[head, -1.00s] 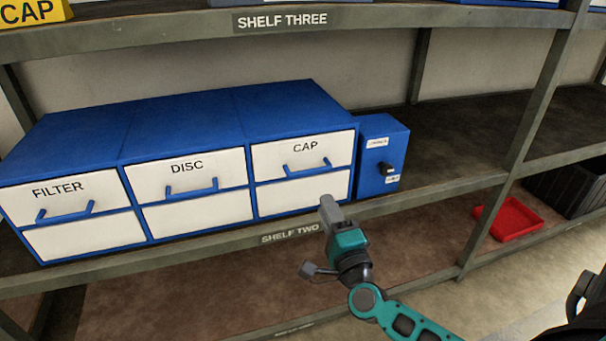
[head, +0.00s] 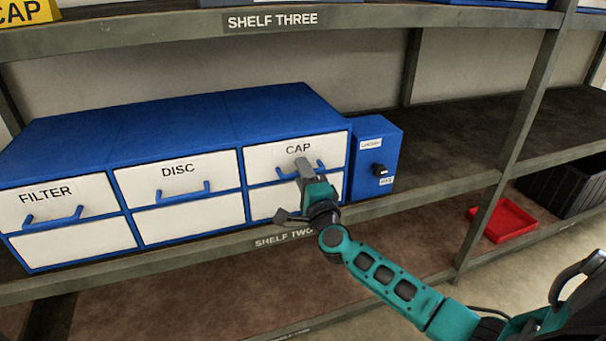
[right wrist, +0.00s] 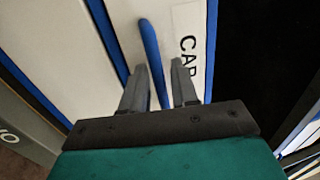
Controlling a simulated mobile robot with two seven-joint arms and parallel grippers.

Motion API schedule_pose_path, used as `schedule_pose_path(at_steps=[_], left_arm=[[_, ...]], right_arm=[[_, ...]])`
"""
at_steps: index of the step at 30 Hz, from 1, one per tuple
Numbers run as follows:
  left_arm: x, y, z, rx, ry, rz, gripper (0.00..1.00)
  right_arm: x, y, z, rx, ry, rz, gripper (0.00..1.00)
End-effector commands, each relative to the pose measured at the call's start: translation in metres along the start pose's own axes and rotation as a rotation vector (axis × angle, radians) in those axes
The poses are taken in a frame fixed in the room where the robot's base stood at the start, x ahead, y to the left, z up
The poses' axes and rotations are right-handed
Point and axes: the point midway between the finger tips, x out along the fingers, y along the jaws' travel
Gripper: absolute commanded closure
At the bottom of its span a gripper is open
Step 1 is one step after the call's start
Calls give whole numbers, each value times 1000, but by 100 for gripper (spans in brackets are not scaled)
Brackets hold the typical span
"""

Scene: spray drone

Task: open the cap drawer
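The cap drawer (head: 325,146) is a white front labelled CAP in the blue cabinet, at the upper right of its drawers. It is shut. Its blue handle (head: 320,166) is partly hidden by my right gripper in the head view. My right gripper (head: 302,164) is in front of the handle. In the right wrist view the two grey fingers (right wrist: 160,82) are apart, with the lower end of the blue handle (right wrist: 151,60) reaching between them. The CAP label is close to the right finger. I cannot tell whether a finger touches the handle. My left gripper is not in view.
The disc drawer (head: 207,174) and filter drawer (head: 85,196) are shut to the left. The shelf edge (head: 420,193) runs below. A red tray (head: 502,218) and a black bin (head: 560,188) sit lower right.

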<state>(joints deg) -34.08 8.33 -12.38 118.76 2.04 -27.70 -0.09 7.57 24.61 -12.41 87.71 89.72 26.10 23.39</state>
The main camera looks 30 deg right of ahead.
Motion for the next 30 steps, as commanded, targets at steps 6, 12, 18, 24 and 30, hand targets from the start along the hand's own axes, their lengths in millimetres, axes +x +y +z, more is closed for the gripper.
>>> schedule_pose_path(at_steps=[6,12,18,24,30], left_arm=[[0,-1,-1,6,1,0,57],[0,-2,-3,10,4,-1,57],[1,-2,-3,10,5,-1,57],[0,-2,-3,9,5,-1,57],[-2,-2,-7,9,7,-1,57]], right_arm=[[0,0,0,0,0,0,84],[0,0,0,0,0,0,100],[0,0,0,0,0,0,100],[-1,0,0,0,0,1,100],[-9,-1,0,1,0,4,100]])
